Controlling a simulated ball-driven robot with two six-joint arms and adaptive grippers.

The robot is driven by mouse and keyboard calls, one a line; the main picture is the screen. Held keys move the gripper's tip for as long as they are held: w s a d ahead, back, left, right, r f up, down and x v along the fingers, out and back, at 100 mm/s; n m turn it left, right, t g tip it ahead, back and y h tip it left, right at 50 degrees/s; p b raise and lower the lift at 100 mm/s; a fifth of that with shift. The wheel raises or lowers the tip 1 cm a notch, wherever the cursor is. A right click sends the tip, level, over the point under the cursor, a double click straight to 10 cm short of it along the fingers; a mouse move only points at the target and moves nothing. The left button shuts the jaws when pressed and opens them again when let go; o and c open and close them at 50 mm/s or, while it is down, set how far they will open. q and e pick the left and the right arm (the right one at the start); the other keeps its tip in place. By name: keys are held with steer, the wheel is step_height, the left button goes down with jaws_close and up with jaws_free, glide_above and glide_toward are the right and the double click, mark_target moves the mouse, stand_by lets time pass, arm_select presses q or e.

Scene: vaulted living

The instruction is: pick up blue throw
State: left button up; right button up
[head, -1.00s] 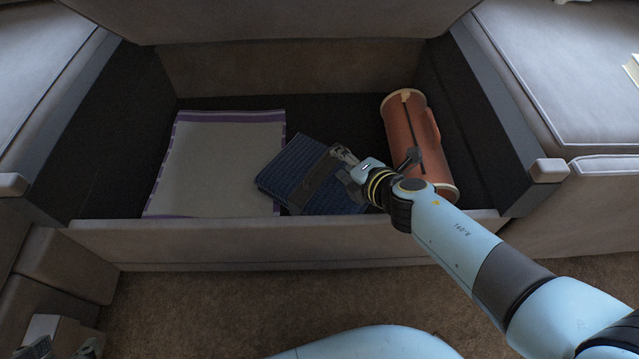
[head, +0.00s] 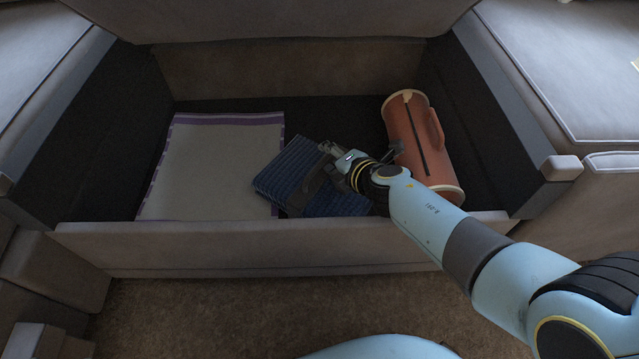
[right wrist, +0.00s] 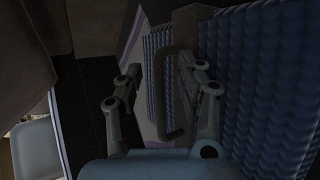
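The blue throw (head: 285,174) is a folded, ribbed dark blue bundle with a dark strap and handle across it. It lies in the storage compartment, beside a pale purple-edged item. My right gripper (head: 329,150) is over the throw's back right part. In the right wrist view, my right gripper's two fingers (right wrist: 158,78) are apart, with the dark handle (right wrist: 172,95) between or just beyond them. I cannot tell whether the fingers touch it. The throw's ribbed cloth (right wrist: 268,85) fills the right side there. My left gripper is not in view.
The pale flat item with purple edges (head: 215,165) lies left of the throw. An orange-brown cylinder with a handle (head: 412,140) lies on the right, close to my right wrist. The compartment's front wall (head: 230,243) runs below my right arm.

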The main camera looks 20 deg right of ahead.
steer(key=shift+c, duration=0.3)
jaws_close()
steer(key=shift+r, duration=0.15)
